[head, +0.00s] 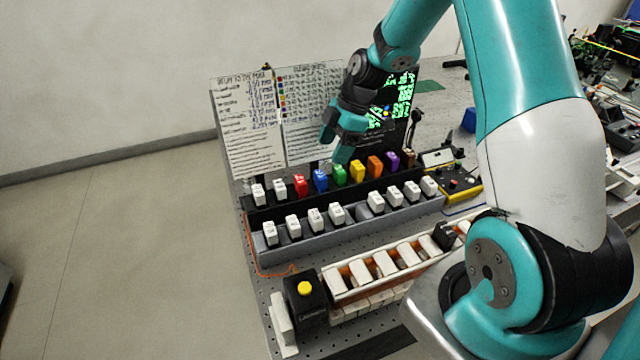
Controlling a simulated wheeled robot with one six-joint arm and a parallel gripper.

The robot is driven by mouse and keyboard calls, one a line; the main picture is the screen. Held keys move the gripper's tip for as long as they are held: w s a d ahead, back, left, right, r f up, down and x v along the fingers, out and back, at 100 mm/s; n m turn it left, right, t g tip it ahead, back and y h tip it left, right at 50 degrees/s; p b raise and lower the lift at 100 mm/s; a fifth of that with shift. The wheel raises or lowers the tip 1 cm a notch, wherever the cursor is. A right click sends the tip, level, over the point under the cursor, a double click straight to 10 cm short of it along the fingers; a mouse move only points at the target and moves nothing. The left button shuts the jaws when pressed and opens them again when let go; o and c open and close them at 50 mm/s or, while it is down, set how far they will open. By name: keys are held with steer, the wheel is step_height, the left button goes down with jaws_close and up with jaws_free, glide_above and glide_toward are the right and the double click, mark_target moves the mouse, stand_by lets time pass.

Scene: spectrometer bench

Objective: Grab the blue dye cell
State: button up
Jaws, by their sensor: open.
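The blue dye cell (320,181) stands upright in the back rack, between a red cell (301,185) on its left and a green cell (340,175) on its right. My gripper (335,146) is open with nothing seen between its fingers. In the picture it is above and slightly right of the blue cell, over the green one. It appears apart from the blue cell, though its exact height and depth cannot be told from this one view.
Yellow (358,172), orange (375,166) and purple (392,161) cells stand further right in the black rack. Written boards (248,125) and a lit screen (398,100) stand behind. A black box with a yellow button (305,289) is in front.

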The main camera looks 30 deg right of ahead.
mark_target(321, 174)
steer(key=p+x, duration=0.4)
steer(key=x, duration=0.4)
steer(key=shift+w+a+f, duration=0.1)
steer(key=shift+w+f, duration=0.05)
steer(key=shift+f, duration=0.25)
steer(key=c, duration=1)
